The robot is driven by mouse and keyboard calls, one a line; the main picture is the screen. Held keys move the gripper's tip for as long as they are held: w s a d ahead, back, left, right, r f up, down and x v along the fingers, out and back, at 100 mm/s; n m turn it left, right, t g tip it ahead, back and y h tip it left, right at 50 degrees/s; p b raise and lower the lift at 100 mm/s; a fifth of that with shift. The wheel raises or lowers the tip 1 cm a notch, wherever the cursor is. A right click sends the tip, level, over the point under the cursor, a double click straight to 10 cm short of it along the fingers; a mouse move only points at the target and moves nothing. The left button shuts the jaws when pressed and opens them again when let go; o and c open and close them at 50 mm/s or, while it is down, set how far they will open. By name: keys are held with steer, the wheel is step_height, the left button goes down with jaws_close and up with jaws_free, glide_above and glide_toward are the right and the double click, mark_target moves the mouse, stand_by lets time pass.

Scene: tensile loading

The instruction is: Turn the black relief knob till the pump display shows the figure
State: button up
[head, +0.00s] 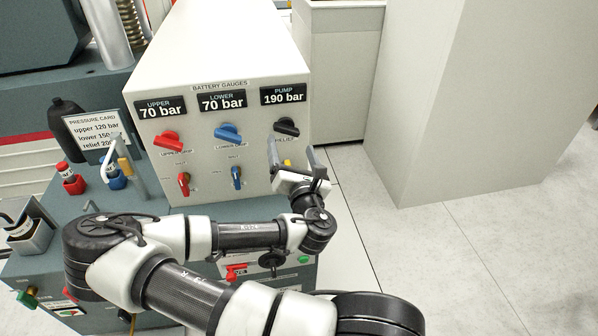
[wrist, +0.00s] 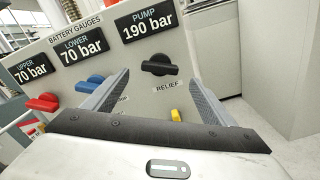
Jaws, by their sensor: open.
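The black relief knob (head: 287,127) is on the right of the white gauge panel, under the pump display (head: 283,95), which reads 190 bar. In the wrist view the relief knob (wrist: 159,65) lies beyond and between my open fingers, with its handle roughly level. The pump display (wrist: 146,27) there also reads 190 bar. My gripper (head: 291,158) is open and empty just below the knob in the head view; its fingers also show in the wrist view (wrist: 158,92). I see no contact with the knob. A pressure card (head: 97,133) at the left reads relief 20-something, its end hidden.
Upper and lower displays both read 70 bar. A red knob (head: 167,141), a blue knob (head: 228,132) and smaller red, blue and yellow valves (wrist: 176,115) sit nearby on the panel. A tall grey cabinet (head: 440,110) stands at the right, with open floor before it.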

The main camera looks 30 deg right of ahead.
steer(key=p+v, duration=0.9)
steer(key=v, duration=0.1)
steer(key=shift+s+p, duration=0.3)
steer(key=shift+p, duration=0.05)
